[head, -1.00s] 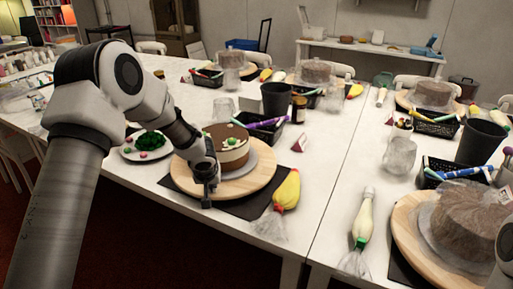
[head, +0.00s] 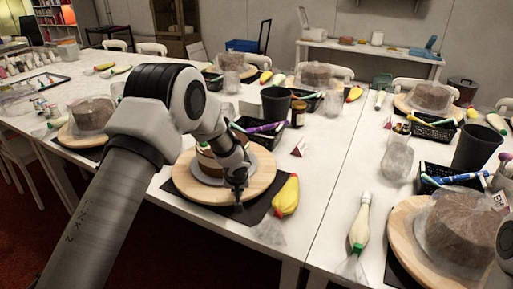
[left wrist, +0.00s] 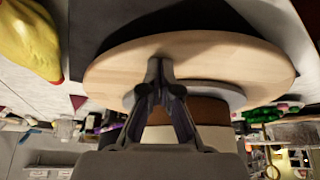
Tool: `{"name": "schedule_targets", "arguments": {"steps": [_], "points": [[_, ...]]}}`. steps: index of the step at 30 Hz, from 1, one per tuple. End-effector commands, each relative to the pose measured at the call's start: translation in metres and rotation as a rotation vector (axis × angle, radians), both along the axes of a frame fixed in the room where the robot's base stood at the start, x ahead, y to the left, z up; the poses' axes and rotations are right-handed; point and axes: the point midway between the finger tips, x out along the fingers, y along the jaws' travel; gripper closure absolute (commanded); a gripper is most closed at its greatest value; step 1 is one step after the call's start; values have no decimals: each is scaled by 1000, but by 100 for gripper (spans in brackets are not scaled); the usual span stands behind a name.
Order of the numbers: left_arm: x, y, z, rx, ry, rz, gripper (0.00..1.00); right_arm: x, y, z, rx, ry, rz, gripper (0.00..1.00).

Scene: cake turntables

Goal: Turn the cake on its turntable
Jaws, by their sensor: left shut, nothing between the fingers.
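The wooden turntable (head: 190,186) stands on a dark mat on the white table, near its front edge. The cake (head: 207,161) sits on a grey board (head: 264,157) on the turntable, mostly hidden behind my left arm. My left gripper (head: 239,201) is shut and empty, pointing down at the front right part of the turntable. In the left wrist view the fingertips (left wrist: 158,64) are over the wooden turntable (left wrist: 215,53), close to its surface; I cannot tell whether they touch. The brown and white cake (left wrist: 205,115) shows behind the fingers. My right gripper is not in view.
A yellow piping bag (head: 286,195) lies just right of the turntable. A black cup (head: 275,102) and a basket of pens stand behind it. Another turntable (head: 403,222) with a wrapped cake is at the right, and one more at the left.

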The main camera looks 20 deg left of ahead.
Motion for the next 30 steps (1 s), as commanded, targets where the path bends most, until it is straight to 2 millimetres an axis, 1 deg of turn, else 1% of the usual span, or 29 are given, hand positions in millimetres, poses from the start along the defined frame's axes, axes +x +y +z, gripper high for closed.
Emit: {"name": "schedule_targets", "arguments": {"steps": [1, 5, 8, 10, 14, 20, 25, 26, 29, 30], "points": [[5, -6, 8, 2, 1, -4, 100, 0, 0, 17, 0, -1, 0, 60], [20, -20, 8, 0, 1, -3, 100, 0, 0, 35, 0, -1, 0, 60], [30, -28, 6, 1, 0, -2, 100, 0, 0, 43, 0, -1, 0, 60], [34, -32, 3, 0, 1, -1, 100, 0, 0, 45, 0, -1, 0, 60], [35, -32, 1, 0, 0, -1, 100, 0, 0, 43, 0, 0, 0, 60], [37, -33, 2, 0, -1, -1, 100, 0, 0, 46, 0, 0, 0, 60], [56, -41, 7, -1, 0, 0, 100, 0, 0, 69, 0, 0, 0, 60], [61, -43, 2, 0, -1, 0, 100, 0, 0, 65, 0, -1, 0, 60], [75, -48, 1, 0, -1, 0, 100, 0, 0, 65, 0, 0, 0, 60], [81, -50, -3, -1, -3, -1, 100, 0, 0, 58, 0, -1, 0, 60]]}}
